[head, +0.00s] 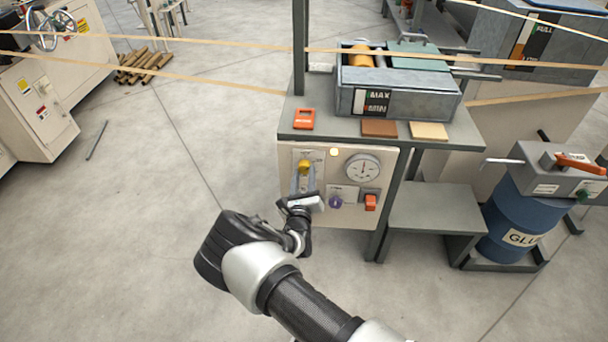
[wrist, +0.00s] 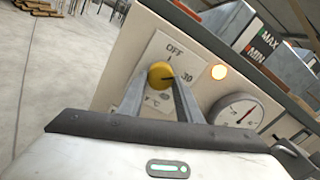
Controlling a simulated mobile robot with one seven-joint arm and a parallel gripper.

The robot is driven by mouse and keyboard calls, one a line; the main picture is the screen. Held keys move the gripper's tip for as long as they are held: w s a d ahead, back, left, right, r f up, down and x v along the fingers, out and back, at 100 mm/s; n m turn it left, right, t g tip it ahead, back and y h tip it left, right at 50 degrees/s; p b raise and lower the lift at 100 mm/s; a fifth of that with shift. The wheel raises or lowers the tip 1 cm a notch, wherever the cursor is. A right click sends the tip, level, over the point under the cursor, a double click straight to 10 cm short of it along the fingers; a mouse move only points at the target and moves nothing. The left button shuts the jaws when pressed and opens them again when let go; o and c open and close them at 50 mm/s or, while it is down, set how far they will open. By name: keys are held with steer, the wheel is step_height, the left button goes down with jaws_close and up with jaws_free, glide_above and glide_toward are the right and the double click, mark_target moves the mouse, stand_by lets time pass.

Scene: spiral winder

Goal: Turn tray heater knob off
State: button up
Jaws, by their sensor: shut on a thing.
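The tray heater knob is a yellow round knob (wrist: 160,75) on a pale plate marked OFF and 30 in the wrist view. In the head view the knob (head: 304,166) shows at the upper left of the cream control panel (head: 350,215). Its dark pointer mark is largely hidden, so I cannot tell its exact setting. My gripper (wrist: 158,82) is shut on the knob, with one finger on each side of it. It also shows in the head view (head: 304,172), reaching up from below. An orange-white lamp (wrist: 219,72) beside the knob is lit.
A dial gauge (head: 362,168), a purple knob (head: 336,202) and an orange switch (head: 370,202) are right of my gripper. The table edge with an orange device (head: 304,119) overhangs above. A blue glue drum (head: 518,222) stands at right.

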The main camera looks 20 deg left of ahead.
steer(key=n, duration=0.5)
steer(key=shift+d+n, duration=0.1)
steer(key=shift+n, duration=0.3)
steer(key=n, duration=0.4)
steer(key=shift+r+n, duration=0.1)
steer(key=shift+n, duration=0.2)
steer(key=shift+d, duration=0.1)
steer(key=o, duration=1)
steer(key=shift+o, duration=0.2)
steer(key=p+v, duration=0.4)
steer(key=v, duration=1.3)
steer(key=shift+s, duration=0.2)
steer(key=shift+d+r, duration=0.1)
